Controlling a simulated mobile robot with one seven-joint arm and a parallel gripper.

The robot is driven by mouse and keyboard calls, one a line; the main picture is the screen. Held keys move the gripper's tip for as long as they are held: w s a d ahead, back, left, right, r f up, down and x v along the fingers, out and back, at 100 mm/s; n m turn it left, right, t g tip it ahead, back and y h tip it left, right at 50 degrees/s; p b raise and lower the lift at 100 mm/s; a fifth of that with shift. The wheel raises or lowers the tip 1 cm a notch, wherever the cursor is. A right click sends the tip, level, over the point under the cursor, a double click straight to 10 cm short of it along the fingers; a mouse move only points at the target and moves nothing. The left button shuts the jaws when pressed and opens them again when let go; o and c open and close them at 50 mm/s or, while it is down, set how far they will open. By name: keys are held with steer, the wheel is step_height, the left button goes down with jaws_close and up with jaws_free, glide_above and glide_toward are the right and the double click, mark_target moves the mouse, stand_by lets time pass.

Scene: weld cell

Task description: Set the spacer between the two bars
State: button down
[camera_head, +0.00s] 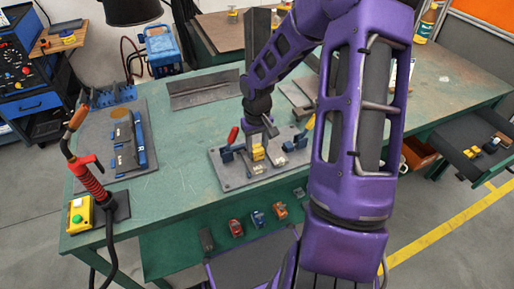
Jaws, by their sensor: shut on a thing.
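My gripper (259,138) points down over a grey fixture plate (233,180) on the green table. It is shut on a small yellow block (258,152), which looks like the spacer, low over the middle of the plate. The two bars are too small and too covered to make out clearly. Whether the block touches the plate or bars, I cannot tell. A dark clamp with a red handle (233,135) stands on the plate to the left of the block. Another dark clamp (289,146) stands to its right.
A red welding torch (92,179) and a yellow button box (80,215) stand at the table's left. A dark mat (92,158) with blue tools lies there. A grey angle profile (203,92) lies behind the plate. Green tabletop (180,165) is clear left of the plate.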

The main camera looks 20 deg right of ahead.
steer(key=shift+f, duration=0.3)
steer(key=shift+c, duration=1.7)
jaws_free()
step_height(320, 180, up, 18)
steer(key=p, duration=0.2)
steer(key=shift+f, duration=0.25)
